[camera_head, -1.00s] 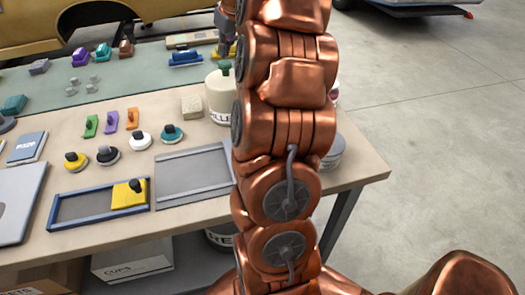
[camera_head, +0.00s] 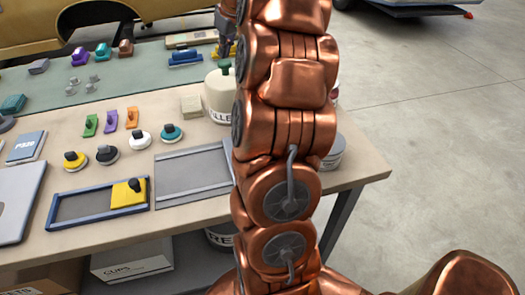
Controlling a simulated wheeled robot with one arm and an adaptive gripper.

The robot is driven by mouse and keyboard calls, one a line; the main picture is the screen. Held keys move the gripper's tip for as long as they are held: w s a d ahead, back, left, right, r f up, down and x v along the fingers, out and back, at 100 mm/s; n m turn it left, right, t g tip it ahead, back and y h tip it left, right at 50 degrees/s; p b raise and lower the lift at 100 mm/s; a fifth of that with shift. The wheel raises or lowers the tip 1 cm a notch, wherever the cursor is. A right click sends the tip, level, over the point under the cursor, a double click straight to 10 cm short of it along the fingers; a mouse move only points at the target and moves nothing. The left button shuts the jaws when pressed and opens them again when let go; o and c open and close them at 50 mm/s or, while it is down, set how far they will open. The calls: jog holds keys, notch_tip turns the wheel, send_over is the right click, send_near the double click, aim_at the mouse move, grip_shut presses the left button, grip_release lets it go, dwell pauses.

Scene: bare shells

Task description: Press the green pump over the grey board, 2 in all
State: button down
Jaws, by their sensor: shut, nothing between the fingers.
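The green pump (camera_head: 224,68) tops a cream bottle (camera_head: 219,98) near the table's right side, its right part hidden behind my arm. The bottle stands upright behind the grey board (camera_head: 192,173), a flat framed panel lying on the table. My arm covers the board's right edge. I see no clear mark on the board. My gripper (camera_head: 227,50) is shut and empty, small and partly hidden by my arm. It appears just above the pump in the picture; I cannot tell whether they touch.
A blue frame (camera_head: 75,206) with a yellow block (camera_head: 129,194) lies left of the board. Several knobbed pucks and coloured clips sit behind them. A beige block (camera_head: 191,105) stands beside the bottle. A grey tin (camera_head: 333,153) is right of my arm.

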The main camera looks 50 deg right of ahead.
jog(key=shift+f+b, duration=0.75)
jog(key=shift+f, duration=0.7)
jog(key=shift+r, duration=0.15)
jog(key=shift+r+p, duration=0.55)
jog(key=shift+r, duration=1)
